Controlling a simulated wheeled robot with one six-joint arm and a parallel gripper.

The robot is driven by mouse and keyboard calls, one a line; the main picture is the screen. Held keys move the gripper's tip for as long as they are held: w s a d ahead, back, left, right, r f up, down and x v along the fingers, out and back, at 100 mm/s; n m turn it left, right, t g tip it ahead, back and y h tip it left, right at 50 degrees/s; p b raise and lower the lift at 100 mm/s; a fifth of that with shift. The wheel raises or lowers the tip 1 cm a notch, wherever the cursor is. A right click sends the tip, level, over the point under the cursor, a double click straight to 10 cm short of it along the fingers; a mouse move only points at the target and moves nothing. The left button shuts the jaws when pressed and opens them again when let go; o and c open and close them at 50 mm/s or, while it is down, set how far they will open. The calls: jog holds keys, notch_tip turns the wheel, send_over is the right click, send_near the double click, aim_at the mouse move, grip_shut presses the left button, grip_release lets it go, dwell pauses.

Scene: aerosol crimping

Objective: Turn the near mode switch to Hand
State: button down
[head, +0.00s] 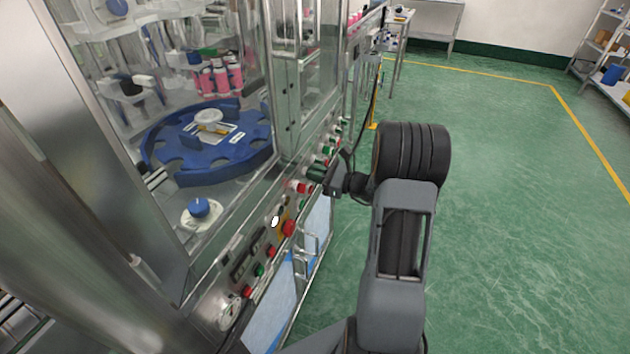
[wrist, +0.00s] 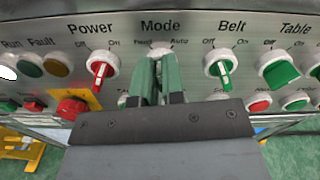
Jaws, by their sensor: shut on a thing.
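The near mode switch (wrist: 158,56) is on the steel control panel, under the label "Mode", with one position marked on its left and "Auto" on its right. My gripper (wrist: 158,80) has its two green fingers closed around the switch knob. The fingers cover most of the knob, so I cannot tell which way its pointer faces. In the head view my gripper (head: 318,178) reaches the panel from the right, and the switch is hidden behind it.
The red Power switch (wrist: 102,68) is left of the fingers, and the green Belt switch (wrist: 220,67) and Table switch (wrist: 280,72) are to the right. A red emergency button (wrist: 71,108) on a yellow plate sits below left. Open green floor (head: 510,200) lies right of the machine.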

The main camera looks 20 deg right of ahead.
jog(key=n+b, duration=0.3)
jog(key=b, duration=0.1)
jog(key=shift+s+a+f+n, duration=0.1)
jog(key=shift+s+f+n, duration=0.05)
jog(key=shift+n, duration=0.55)
jog(key=c, duration=1.2)
grip_release()
jog(key=v, duration=1.3)
jog(key=shift+s+d, duration=0.25)
jog(key=shift+s, duration=0.1)
jog(key=shift+a, duration=0.1)
